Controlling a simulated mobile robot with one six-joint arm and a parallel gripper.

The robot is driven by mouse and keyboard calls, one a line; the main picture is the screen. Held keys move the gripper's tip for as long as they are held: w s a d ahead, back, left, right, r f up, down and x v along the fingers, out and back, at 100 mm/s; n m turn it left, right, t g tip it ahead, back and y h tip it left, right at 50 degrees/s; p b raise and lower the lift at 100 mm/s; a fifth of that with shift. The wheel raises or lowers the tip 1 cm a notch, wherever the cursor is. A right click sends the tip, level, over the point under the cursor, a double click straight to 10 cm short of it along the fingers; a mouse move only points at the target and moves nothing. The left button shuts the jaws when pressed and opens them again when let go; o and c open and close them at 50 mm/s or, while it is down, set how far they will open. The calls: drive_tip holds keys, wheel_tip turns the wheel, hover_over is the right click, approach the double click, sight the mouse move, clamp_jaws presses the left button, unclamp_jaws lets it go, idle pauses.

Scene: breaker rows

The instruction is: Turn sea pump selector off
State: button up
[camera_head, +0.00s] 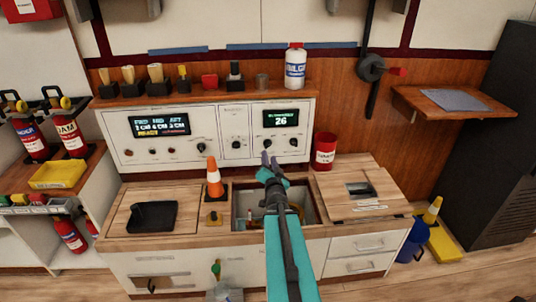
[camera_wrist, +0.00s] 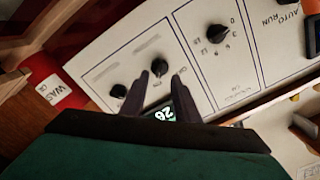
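The white control panel (camera_head: 215,155) stands at the back of the counter. Its right section has a display reading 26 (camera_head: 281,118) and two black knobs below it. My gripper (camera_head: 268,158) is in front of the left one of these knobs. In the wrist view this knob (camera_wrist: 157,68) shows between and just beyond the fingertips of my gripper (camera_wrist: 160,78), with small lettering beside it. The fingers are apart; I cannot tell whether they touch the knob. The other knob (camera_wrist: 118,91) is free to the side. The labels are too small to tell which is the sea pump selector.
Another knob (camera_wrist: 216,33) with numbers around it sits beside this section. A red can (camera_head: 325,152) stands right of the panel. An orange cone (camera_head: 214,178) and a black tray (camera_head: 153,216) are on the counter. A white bottle (camera_head: 295,68) stands on the panel's top ledge.

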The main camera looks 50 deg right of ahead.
sight(267, 147)
drive_tip(key=shift+w+d+f+b, duration=0.1)
drive_tip(key=shift+w+d+b, duration=0.3)
drive_tip(key=shift+b, duration=1.5)
drive_tip(key=shift+x, duration=2.75)
clamp_jaws()
